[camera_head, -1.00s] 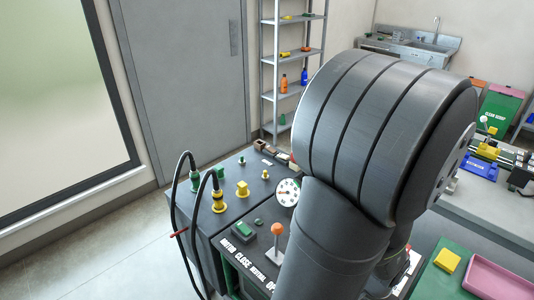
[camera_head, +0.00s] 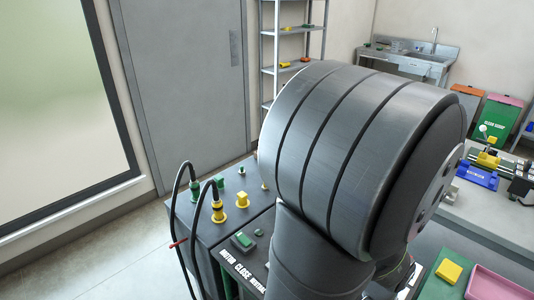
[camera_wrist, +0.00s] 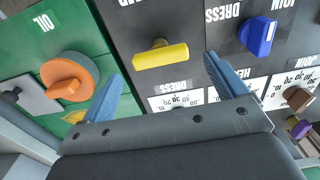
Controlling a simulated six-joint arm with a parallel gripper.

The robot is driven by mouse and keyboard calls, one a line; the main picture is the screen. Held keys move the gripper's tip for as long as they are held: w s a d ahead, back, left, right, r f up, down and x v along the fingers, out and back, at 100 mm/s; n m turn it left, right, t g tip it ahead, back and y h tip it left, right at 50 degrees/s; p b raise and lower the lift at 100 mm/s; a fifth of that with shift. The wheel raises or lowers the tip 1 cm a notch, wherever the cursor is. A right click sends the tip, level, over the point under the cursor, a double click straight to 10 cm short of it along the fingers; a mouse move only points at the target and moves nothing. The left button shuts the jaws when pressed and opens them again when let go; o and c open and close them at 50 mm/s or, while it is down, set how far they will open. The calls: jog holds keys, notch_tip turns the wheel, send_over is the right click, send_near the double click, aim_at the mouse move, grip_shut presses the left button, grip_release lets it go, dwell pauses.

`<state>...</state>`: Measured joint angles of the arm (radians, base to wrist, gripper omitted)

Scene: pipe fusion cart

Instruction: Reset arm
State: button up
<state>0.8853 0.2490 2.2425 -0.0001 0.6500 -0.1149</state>
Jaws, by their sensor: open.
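My gripper (camera_wrist: 166,85) is open in the wrist view, its two blue fingers spread wide with nothing between the tips. It hovers over a black control panel (camera_wrist: 190,13) with upside-down labels such as DRESS and JOIN. A yellow knob (camera_wrist: 160,56) lies beyond and between the fingers. A blue knob (camera_wrist: 257,36) is to the right of the right finger. An orange knob (camera_wrist: 70,76) on a green panel (camera_wrist: 70,28) is left of the left finger. In the head view my arm hides the gripper.
In the head view, a cart top (camera_head: 193,212) carries yellow and green fittings and black hoses (camera_head: 172,215). A yellow block (camera_head: 448,271) and pink tray (camera_head: 492,285) are at lower right. A shelf rack (camera_head: 266,75), sink (camera_head: 425,58) and green bin (camera_head: 499,118) stand behind.

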notch_tip(320, 180, up, 14)
notch_tip(320, 180, down, 17)
jog(key=shift+a+f, duration=0.1)
jog(key=shift+f, duration=0.1)
jog(key=shift+m, duration=0.4)
jog(key=shift+r, duration=0.3)
notch_tip(320, 180, up, 16)
dwell(0.7)
jog(key=shift+f, duration=0.1)
jog(key=shift+o, duration=0.2)
